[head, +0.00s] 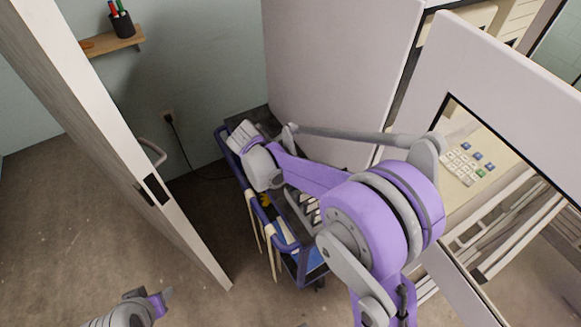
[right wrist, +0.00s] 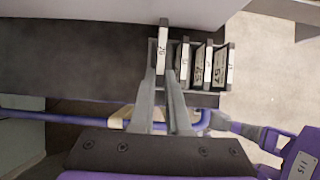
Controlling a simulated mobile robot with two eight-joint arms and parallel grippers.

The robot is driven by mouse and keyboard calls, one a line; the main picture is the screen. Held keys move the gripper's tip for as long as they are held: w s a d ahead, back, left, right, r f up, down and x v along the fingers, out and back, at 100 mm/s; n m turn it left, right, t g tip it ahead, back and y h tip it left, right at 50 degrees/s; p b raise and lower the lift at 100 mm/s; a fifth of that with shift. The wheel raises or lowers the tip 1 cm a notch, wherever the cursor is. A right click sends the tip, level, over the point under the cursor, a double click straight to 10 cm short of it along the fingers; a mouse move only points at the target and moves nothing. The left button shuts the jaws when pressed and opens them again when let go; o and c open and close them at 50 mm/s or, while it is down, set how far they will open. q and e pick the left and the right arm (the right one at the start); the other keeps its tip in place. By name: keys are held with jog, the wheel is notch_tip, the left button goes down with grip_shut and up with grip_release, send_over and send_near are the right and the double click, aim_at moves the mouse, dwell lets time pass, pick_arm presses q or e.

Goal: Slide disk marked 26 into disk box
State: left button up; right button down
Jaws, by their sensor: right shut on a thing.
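In the right wrist view, my right gripper (right wrist: 166,78) is shut on a thin dark disk with a white label edge (right wrist: 163,45); the label seems to read 26. The held disk stands upright, left of a row of similar upright disks (right wrist: 207,66) with labels, one reading 57. They stand in a dark holder (right wrist: 204,98), probably the disk box, mostly hidden. In the head view the row of disks (head: 308,208) shows on the cart, but my arm hides the right fingertips. My left gripper (head: 163,297) is at the lower left, away from the cart; its opening is unclear.
The cart has a purple rail (head: 265,215) and a dark top (right wrist: 70,60). A white panel (head: 335,65) stands close behind it. An open door (head: 130,150) is to the left. A cabinet door with a window (head: 480,70) is at right. Floor at left is clear.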

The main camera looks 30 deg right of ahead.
jog(key=shift+f+b, duration=0.5)
jog(key=shift+f, duration=0.9)
jog(key=shift+f+b, duration=0.85)
jog(key=shift+f, duration=0.35)
jog(key=c, duration=0.8)
grip_release()
jog(key=v, duration=1.1)
jog(key=shift+s+d, duration=0.1)
